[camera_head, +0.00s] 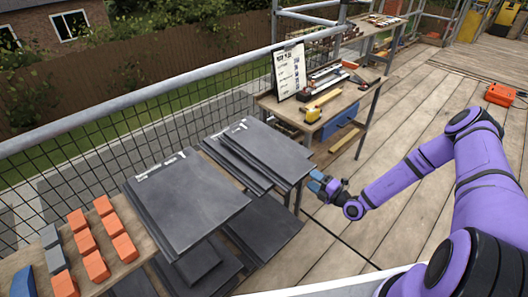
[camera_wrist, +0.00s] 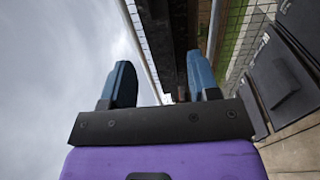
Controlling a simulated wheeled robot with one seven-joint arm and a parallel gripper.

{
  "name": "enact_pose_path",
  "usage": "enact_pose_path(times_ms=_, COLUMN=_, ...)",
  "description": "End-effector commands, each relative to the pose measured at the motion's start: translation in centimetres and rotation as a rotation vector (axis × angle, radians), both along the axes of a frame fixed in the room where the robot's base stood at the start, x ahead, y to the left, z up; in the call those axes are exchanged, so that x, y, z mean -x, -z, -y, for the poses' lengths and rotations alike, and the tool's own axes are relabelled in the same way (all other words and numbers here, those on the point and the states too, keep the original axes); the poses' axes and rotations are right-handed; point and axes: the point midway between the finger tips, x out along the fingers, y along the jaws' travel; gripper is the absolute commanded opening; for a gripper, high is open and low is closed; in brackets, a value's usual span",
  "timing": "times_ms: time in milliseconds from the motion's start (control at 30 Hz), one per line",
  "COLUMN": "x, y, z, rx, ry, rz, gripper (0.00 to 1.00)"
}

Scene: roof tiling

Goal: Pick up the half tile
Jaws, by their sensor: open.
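Dark grey tiles lie in two stacks on a bench: a left stack (camera_head: 190,200) and a right stack (camera_head: 265,150). I cannot tell for sure which tile is the half tile; the right stack has overlapping tiles of differing visible width. My gripper (camera_head: 321,184) is just off the right front corner of the right stack, its blue fingers apart and empty. In the wrist view my gripper (camera_wrist: 160,78) is open with nothing between the fingertips. A dark upright strip shows beyond the fingers there, and dark tiles (camera_wrist: 278,82) appear at the right edge.
More dark tiles (camera_head: 262,228) lie on a lower shelf. Orange and grey blocks (camera_head: 95,265) stand at the left. A tool table (camera_head: 320,115) with a paper sheet (camera_head: 288,70) stands behind. A metal rail (camera_head: 150,95) with mesh runs along the far side. The deck at the right is mostly clear.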

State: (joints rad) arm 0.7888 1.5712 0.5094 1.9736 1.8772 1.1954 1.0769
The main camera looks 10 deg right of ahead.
Motion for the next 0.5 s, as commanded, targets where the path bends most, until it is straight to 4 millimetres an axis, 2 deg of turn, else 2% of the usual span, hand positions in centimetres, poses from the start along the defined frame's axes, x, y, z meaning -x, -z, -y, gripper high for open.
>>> enact_pose_path(times_ms=100, x=-1.2, y=-0.1, z=-1.0, rx=0.001, ry=-0.002, rz=0.001, gripper=0.55)
enact_pose_path(times_ms=333, x=-2.2, y=-0.1, z=-2.1, rx=0.0, ry=-0.003, rz=0.001, gripper=0.55)
enact_pose_path(times_ms=500, x=-3.8, y=0.0, z=-3.8, rx=0.0, ry=-0.004, rz=0.003, gripper=0.55)
